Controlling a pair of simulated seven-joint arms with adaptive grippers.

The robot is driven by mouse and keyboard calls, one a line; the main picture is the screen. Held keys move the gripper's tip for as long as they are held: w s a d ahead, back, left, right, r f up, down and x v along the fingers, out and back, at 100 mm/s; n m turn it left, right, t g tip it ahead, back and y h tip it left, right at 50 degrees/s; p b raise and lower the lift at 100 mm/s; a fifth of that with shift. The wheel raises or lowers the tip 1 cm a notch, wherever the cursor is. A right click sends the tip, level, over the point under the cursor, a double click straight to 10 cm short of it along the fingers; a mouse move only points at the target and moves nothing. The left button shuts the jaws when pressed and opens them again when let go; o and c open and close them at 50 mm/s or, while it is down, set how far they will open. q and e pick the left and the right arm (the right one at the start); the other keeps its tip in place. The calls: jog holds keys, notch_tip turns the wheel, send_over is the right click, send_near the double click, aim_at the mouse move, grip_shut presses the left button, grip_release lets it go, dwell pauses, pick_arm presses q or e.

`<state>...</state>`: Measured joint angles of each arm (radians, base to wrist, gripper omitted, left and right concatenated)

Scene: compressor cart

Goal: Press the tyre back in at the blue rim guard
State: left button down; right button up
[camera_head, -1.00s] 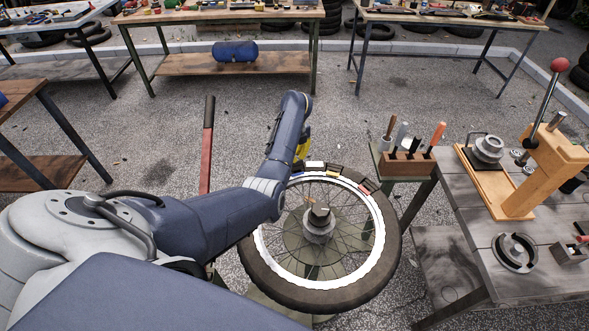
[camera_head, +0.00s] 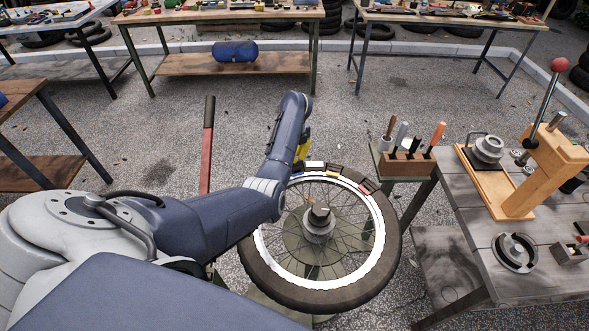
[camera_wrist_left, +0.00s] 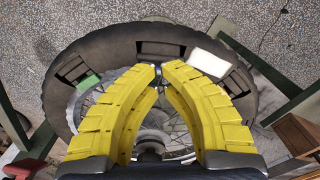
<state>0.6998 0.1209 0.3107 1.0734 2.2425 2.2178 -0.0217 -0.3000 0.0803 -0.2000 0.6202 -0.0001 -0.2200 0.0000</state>
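The wheel with its black tyre (camera_head: 383,250) and white rim (camera_head: 379,240) lies flat on a stand. Several small guards sit along its far edge, among them a white one (camera_head: 315,165) and a red one (camera_head: 367,187). A small bluish patch (camera_head: 297,174) beside my left gripper may be the blue guard; I cannot be sure. My left gripper (camera_head: 301,150) is at the wheel's far left edge, partly hidden by its arm. In the left wrist view its yellow fingers (camera_wrist_left: 159,68) meet nearly tip to tip over the tyre's inner edge, with nothing clearly held. My right gripper is not in view.
A tool holder (camera_head: 407,164) with several handles stands right of the wheel. A grey workbench (camera_head: 450,230) with a wooden press (camera_head: 550,170) is at the right.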

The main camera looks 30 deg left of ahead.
pick_arm(q)
jog(key=shift+f, duration=1.35)
jog(key=shift+w+a+f, duration=0.4)
jog(key=shift+a+f, duration=0.1)
jog(key=shift+f, duration=0.1)
dwell(1.1)
jog(key=shift+w+a+f, duration=0.2)
jog(key=shift+a+f, duration=0.05)
jog(key=shift+f, duration=0.35)
jog(key=shift+w+a+f, duration=0.2)
jog(key=shift+a+f, duration=0.05)
jog(key=shift+f, duration=0.35)
dwell(2.5)
jog(key=shift+r, duration=0.1)
notch_tip(320, 180, up, 8)
dwell(0.8)
